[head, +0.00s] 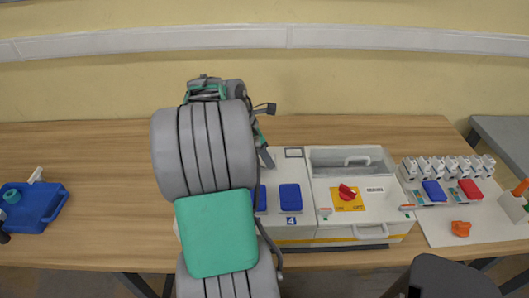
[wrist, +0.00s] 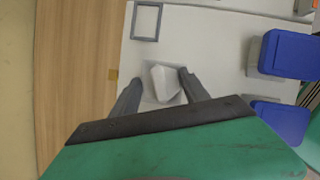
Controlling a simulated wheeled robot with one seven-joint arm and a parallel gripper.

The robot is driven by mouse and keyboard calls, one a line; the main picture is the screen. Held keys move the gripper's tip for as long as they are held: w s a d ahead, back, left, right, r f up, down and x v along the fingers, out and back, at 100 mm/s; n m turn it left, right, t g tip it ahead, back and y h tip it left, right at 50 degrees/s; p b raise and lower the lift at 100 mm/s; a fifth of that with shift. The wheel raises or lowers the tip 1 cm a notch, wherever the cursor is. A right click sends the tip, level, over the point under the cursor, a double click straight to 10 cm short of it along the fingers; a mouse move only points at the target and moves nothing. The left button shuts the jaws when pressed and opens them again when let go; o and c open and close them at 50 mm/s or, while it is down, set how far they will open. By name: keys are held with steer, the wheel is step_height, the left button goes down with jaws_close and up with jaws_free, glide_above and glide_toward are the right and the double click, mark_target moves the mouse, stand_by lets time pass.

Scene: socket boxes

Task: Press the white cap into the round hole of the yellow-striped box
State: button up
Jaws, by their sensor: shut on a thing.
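My gripper (wrist: 159,79) is shut on a white cap (wrist: 163,84), which sits between the two dark fingers in the wrist view. The cap is over or against the pale top of a box (wrist: 215,45); I cannot tell whether it touches. In the head view, my gripper (head: 267,158) is at the back left of the pale box unit (head: 291,230), and my arm hides part of it. A yellow stripe (head: 340,240) runs along the unit's lower front. The round hole does not show; the gripper and cap may cover it.
Blue covers (head: 290,197) and a square grey frame (wrist: 147,21) are on the box top. A red switch (head: 347,192) on a yellow plate and an open bin (head: 350,160) are to the right. A blue tray (head: 38,222) lies far left. Bare table lies left of the box.

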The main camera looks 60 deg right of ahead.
steer(key=shift+f, duration=0.1)
steer(key=shift+f, duration=0.15)
steer(key=o, duration=1.1)
steer(key=shift+c, duration=0.2)
steer(key=o, duration=0.4)
steer(key=shift+a+f, duration=0.1)
steer(key=shift+f, duration=0.05)
steer(key=shift+o, duration=0.2)
steer(key=s+d+r+p+v, duration=0.1)
steer(key=d+p+v, duration=0.1)
steer(key=p+v, duration=0.9)
steer(key=v, duration=0.3)
steer(key=shift+s+r, duration=0.2)
steer(key=shift+r, duration=0.2)
